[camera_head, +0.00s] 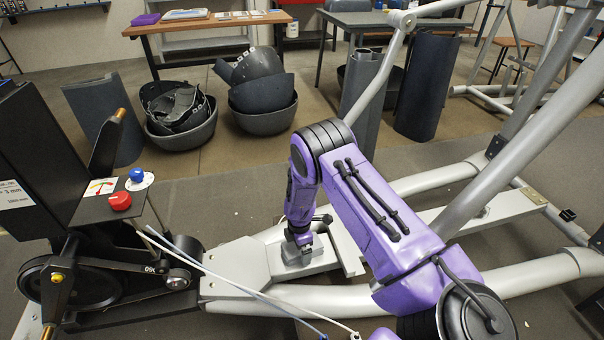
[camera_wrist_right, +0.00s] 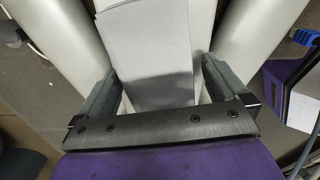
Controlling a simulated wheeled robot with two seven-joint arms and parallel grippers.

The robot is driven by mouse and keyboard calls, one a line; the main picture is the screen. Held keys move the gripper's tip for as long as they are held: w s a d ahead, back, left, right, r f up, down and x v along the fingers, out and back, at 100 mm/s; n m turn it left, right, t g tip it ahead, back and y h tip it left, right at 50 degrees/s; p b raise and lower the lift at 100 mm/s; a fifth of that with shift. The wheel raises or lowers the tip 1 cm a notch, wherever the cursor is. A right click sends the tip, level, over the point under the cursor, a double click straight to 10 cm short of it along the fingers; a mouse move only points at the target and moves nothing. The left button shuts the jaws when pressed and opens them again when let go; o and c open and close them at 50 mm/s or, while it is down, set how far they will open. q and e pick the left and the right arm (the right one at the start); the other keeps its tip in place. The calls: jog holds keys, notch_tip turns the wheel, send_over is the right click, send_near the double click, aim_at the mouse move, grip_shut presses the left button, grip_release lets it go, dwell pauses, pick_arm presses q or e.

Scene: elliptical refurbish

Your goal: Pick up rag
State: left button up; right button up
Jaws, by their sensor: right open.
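The rag (camera_wrist_right: 152,45) appears as a light grey, flat, folded-looking piece in the right wrist view, between and beyond the two fingers. In the head view a grey patch that looks like the rag (camera_head: 290,268) lies on the machine's light grey frame, partly hidden by my gripper. My right gripper (camera_wrist_right: 158,82) is open, with a finger to each side of the rag. In the head view the right gripper (camera_head: 300,245) points down just above it. Contact cannot be made out. My left gripper is out of view.
The machine's frame tubes (camera_head: 510,288) run around the rag, and a slanted post (camera_head: 515,150) rises at right. A black console (camera_head: 100,208) with red and blue knobs stands at left. Dark tubs (camera_head: 263,122) and a wooden table (camera_head: 215,22) are behind.

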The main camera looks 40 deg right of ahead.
jog(key=shift+f, duration=0.3)
jog(key=shift+r, duration=0.1)
jog(key=c, duration=1)
jog(key=shift+r, duration=0.45)
jog(key=r, duration=0.1)
jog(key=r+p, duration=0.1)
jog(key=r, duration=0.1)
jog(key=shift+s+d+r+p, duration=0.15)
jog(key=shift+d+p, duration=0.1)
jog(key=shift+p, duration=0.15)
jog(key=d+r, duration=0.1)
jog(key=s+r+p, duration=0.1)
jog(key=r, duration=0.1)
jog(key=s+d+r+p, duration=0.1)
jog(key=shift+s+d+r, duration=0.2)
jog(key=shift+d+r, duration=0.1)
jog(key=s+d+r, duration=0.1)
jog(key=s+d, duration=0.1)
jog(key=s+d+r+p, duration=0.1)
jog(key=s+d, duration=0.1)
jog(key=s+d+r+p, duration=0.1)
jog(key=s+d+r, duration=0.1)
jog(key=d, duration=0.1)
jog(key=shift+s+d, duration=0.1)
jog(key=shift+s, duration=0.3)
